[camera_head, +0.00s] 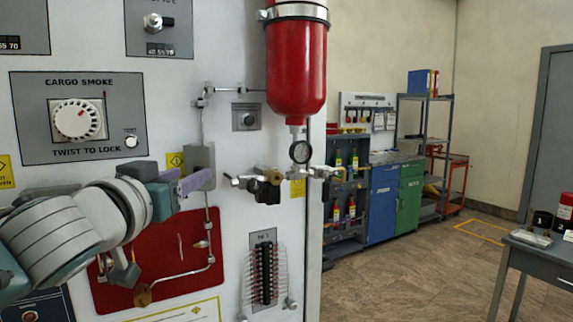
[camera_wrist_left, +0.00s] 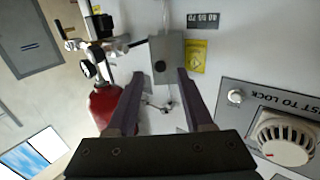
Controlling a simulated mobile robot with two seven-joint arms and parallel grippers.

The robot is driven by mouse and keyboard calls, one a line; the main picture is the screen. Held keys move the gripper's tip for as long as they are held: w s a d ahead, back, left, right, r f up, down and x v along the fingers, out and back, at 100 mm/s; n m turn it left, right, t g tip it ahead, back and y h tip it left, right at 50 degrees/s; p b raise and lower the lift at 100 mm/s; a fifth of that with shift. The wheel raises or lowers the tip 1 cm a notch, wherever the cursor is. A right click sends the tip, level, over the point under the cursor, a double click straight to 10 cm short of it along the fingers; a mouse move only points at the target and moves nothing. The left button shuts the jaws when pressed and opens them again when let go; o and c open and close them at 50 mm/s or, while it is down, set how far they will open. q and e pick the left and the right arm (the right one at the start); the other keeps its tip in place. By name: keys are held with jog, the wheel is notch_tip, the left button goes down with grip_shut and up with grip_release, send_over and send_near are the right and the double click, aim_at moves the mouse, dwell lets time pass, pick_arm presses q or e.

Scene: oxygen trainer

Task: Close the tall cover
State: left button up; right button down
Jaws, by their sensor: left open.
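A tall grey box (camera_head: 204,158), which may be the tall cover, stands out from the white panel beside a yellow label. In the left wrist view the grey box (camera_wrist_left: 170,50) shows ahead, between the two fingertips, with a dark round knob or hole on its face. I cannot tell whether it is open or closed. My left gripper (camera_head: 200,182) has its purple fingers apart and empty, pointing at the lower part of this box. Whether a fingertip touches it is unclear. The fingers also show in the left wrist view (camera_wrist_left: 160,73). My right gripper is not in view.
A red cylinder (camera_head: 297,70) with a gauge and valve fittings (camera_head: 268,178) juts out right of the box. The cargo smoke dial (camera_head: 78,120) is to the left. A red plate (camera_head: 165,265) with tubing lies below. Open floor and cabinets are farther right.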

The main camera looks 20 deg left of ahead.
aim_at(193, 172)
pick_arm(q)
jog(key=x, duration=0.3)
grip_shut()
dwell(0.6)
